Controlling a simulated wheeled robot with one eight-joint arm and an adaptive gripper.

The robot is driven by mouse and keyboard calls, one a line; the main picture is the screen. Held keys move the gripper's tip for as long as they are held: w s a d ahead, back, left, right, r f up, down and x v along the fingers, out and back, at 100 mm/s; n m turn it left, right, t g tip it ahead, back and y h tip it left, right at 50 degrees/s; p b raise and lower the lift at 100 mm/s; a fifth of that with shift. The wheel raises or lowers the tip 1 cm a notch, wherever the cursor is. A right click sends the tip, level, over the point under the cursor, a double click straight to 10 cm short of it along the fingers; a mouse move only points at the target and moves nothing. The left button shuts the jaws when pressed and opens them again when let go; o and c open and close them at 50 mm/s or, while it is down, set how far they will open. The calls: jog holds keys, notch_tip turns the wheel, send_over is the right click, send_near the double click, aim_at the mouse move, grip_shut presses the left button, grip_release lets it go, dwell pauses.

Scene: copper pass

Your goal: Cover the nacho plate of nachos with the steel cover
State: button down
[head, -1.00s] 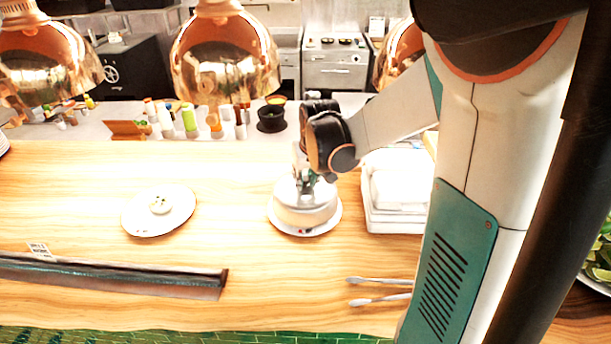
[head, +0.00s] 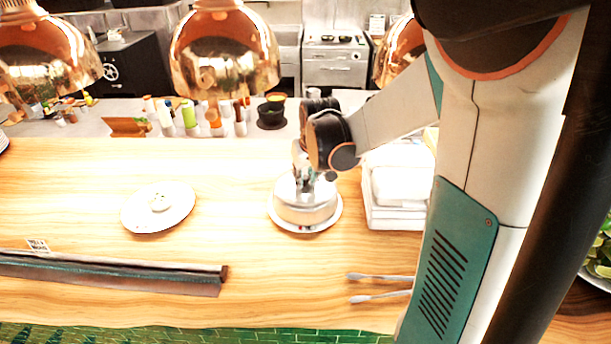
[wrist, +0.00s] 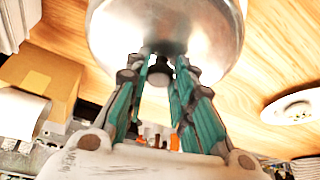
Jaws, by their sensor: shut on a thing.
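The steel cover (head: 305,211) is a round silvery dome over a white plate (head: 337,219) on the wooden counter. The plate's rim shows all around the cover, and what lies under the dome is mostly hidden. My gripper (head: 306,183) is above the dome, shut on its top knob. In the wrist view my gripper (wrist: 162,75) has its teal fingers on either side of the dark knob, with the steel cover (wrist: 165,25) filling the top.
Another white plate (head: 158,208) with a small pale item stands to the left. A stack of white containers (head: 398,187) is close on the right. Metal utensils (head: 380,288) lie in front. Copper lamps (head: 226,58) hang above. The counter between the plates is clear.

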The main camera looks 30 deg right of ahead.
jog(key=shift+f+b, duration=0.4)
jog(key=shift+b, duration=0.05)
dwell(0.8)
jog(key=c, duration=1.3)
grip_release()
jog(key=shift+o, duration=0.6)
jog(key=o, duration=0.5)
jog(key=shift+c, duration=0.2)
jog(key=shift+r, duration=0.1)
jog(key=shift+r+p, duration=1.85)
jog(key=shift+r, duration=0.6)
